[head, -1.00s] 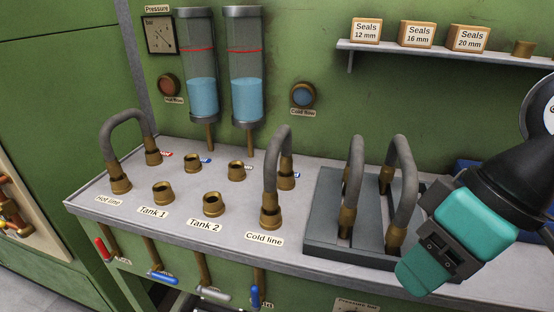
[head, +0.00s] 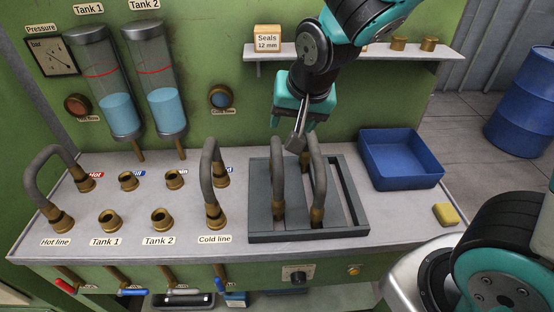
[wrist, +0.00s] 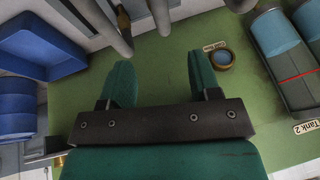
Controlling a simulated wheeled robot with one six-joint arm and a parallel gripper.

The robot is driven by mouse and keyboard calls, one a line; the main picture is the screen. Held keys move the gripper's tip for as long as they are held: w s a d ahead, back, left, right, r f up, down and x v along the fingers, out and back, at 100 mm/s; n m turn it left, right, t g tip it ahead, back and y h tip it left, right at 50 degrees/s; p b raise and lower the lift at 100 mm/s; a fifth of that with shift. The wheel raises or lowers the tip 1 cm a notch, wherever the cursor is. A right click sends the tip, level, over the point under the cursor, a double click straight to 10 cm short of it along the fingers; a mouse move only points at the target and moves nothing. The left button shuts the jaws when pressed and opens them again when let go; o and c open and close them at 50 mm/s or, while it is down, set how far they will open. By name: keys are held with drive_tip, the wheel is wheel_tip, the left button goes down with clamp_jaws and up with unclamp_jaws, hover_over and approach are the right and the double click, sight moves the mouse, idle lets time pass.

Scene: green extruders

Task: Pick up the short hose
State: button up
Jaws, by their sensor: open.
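Two grey arched hoses with brass ends stand upright in the dark grey rack, a left one (head: 278,180) and a right one (head: 317,175). I cannot tell for certain which is the short hose. My gripper (head: 295,123) is above and behind the rack near the hose tops, partly hidden by my arm. In the wrist view, my gripper (wrist: 161,68) has its two teal fingers apart with nothing between them. Grey hose tubes (wrist: 160,14) show at that view's top edge, beyond the fingers. The rack (head: 343,230) has long slots.
A hot line hose (head: 34,182) and cold line hose (head: 207,175) are fitted left of the rack. Open brass ports (head: 163,217) stand between them. A blue bin (head: 400,160) and yellow block (head: 445,213) lie right. A shelf (head: 262,56) overhangs behind.

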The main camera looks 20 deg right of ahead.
sight(278, 149)
drive_tip(key=p+x, duration=0.2)
drive_tip(key=x, duration=0.6)
drive_tip(key=shift+w+f, duration=0.1)
drive_tip(key=shift+f, duration=0.3)
drive_tip(key=shift+p+x, duration=1.3)
drive_tip(key=shift+x, duration=1.3)
drive_tip(key=shift+c, duration=0.2)
clamp_jaws()
